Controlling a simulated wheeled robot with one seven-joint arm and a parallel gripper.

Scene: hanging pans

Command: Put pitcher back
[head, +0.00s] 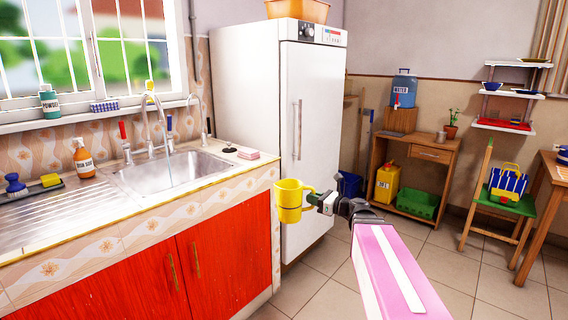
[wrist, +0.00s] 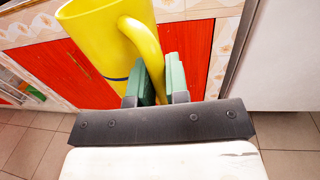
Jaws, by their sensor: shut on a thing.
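The yellow pitcher (head: 288,201) is held in the air in front of the sink counter's right end and the fridge. My gripper (head: 322,203) is shut on the pitcher's handle, on its right side. In the wrist view the pitcher (wrist: 108,35) fills the upper left, looking tilted there, with a blue band low on its body. The green fingers of my gripper (wrist: 156,80) sit on both sides of the handle. The pitcher looks roughly upright in the head view.
The tiled counter with a metal sink (head: 172,172) and red doors (head: 230,250) is at the left. A white fridge (head: 265,110) stands behind the pitcher. A wooden cabinet (head: 430,153) and a green chair (head: 503,203) stand at the right. Tiled floor between is open.

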